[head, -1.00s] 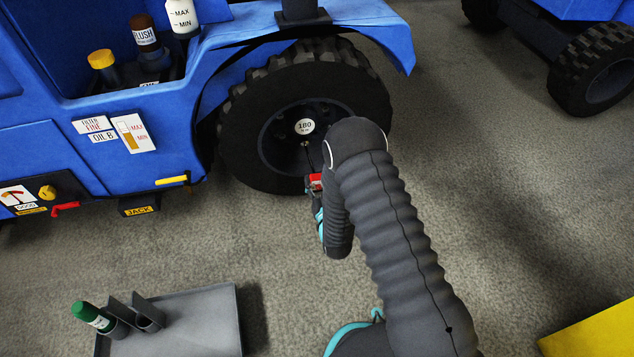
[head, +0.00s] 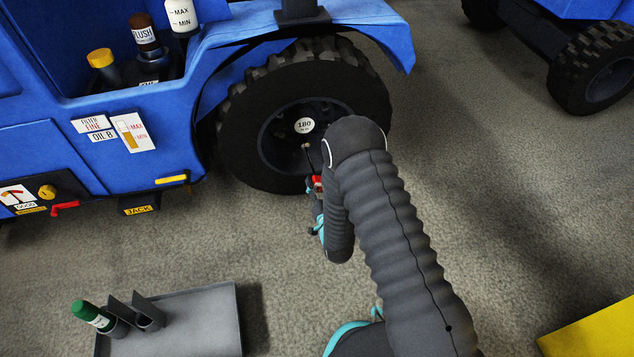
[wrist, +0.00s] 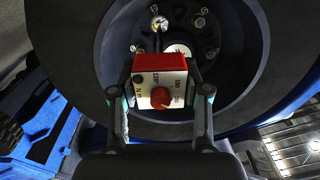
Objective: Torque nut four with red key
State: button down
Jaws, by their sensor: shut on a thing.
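The red key (wrist: 147,63) has a red body, a white scale face and a round red knob (wrist: 161,97); the knob's setting is too small to read surely. My gripper (wrist: 165,82) is shut on its body, one finger on each side. In the head view, the key (head: 317,182) shows as a small red patch in front of the wheel, mostly behind my arm. Its thin shaft points at the hub. In the wrist view, the shaft's end overlaps a bright nut (wrist: 158,21); I cannot tell whether it is seated. Other nuts (wrist: 199,21) ring the hub; no numbers are legible.
The black wheel (head: 240,145) bears a white "180" disc (head: 304,125). A blue vehicle (head: 160,100) surrounds it, with a yellow handle (head: 172,179) and JACK block (head: 139,209) at left. A grey tray (head: 200,320) holds a green-capped bottle (head: 90,314). Open floor lies between.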

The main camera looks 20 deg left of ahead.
aim_at(320, 191)
jog(key=shift+v, duration=1.55)
jog(key=shift+v, duration=1.5)
jog(key=shift+a, duration=0.1)
